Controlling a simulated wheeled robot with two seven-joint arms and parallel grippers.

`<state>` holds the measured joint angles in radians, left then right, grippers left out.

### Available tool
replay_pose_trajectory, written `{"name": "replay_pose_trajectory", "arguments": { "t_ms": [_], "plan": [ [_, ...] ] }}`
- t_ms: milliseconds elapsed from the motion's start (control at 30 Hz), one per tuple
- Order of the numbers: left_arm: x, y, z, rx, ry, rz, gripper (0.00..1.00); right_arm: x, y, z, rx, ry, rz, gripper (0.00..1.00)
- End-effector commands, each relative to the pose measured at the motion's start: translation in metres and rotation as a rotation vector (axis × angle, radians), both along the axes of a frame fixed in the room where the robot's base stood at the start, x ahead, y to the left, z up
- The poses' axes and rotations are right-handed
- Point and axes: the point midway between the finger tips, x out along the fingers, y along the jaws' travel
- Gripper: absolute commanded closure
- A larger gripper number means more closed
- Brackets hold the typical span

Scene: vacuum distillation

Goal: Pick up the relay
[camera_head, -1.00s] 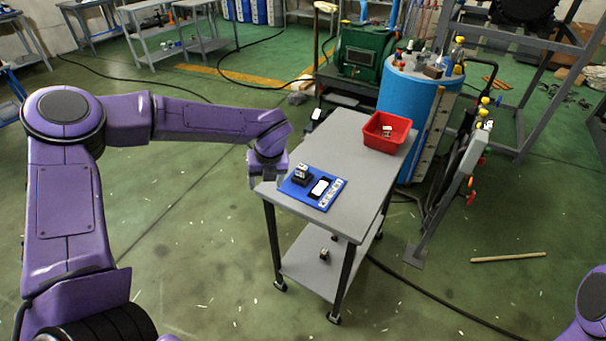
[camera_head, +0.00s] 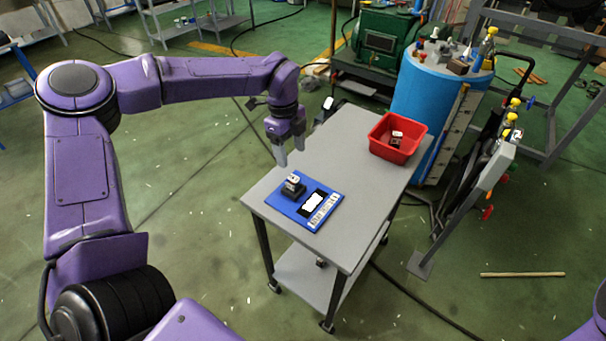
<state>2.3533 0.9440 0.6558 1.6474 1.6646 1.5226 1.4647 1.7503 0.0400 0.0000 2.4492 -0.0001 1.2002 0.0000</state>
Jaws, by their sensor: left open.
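A blue board (camera_head: 318,222) lies on the grey cart's near left part. On it stands a small dark block with a pale top (camera_head: 292,186), which may be the relay in its socket. Another small dark-and-white block (camera_head: 396,139), also relay-like, sits in the red bin (camera_head: 382,149). I cannot tell for sure which one is the relay. My left gripper (camera_head: 290,152) is open and points down over the cart's left edge. It is above and behind the blue board, apart from both blocks. My right gripper is out of view.
The grey cart (camera_head: 345,150) has free top between the board and the bin. A small object (camera_head: 321,263) is on its lower shelf. A blue drum (camera_head: 430,95) stands close behind the bin. A post with a grey box (camera_head: 497,165) stands right of the cart.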

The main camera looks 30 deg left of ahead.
Motion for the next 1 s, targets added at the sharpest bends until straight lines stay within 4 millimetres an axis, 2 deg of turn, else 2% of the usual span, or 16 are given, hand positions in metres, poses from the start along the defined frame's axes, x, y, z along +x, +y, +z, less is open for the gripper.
{"name": "replay_pose_trajectory", "arguments": {
  "t_ms": [200,367,467,600,833,867,1000],
  "plan": [
    [-0.002,-0.005,-0.038,0.001,0.005,-0.002,0.34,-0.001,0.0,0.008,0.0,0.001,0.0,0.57],
    [-0.002,-0.007,-0.056,0.001,0.006,-0.002,0.34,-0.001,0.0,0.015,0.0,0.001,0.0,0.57],
    [-0.004,-0.008,-0.074,0.002,0.008,-0.002,0.34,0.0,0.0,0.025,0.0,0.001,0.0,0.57],
    [-0.003,-0.011,-0.096,0.001,0.004,-0.001,0.34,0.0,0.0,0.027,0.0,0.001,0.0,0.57],
    [-0.002,-0.011,-0.101,0.001,0.001,-0.001,0.34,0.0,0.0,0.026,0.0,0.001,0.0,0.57],
    [-0.002,-0.011,-0.101,0.001,0.001,-0.001,0.37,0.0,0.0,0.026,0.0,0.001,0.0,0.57],
    [-0.002,-0.011,-0.101,0.001,0.001,-0.002,0.83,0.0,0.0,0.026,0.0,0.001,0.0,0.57]
  ]
}}
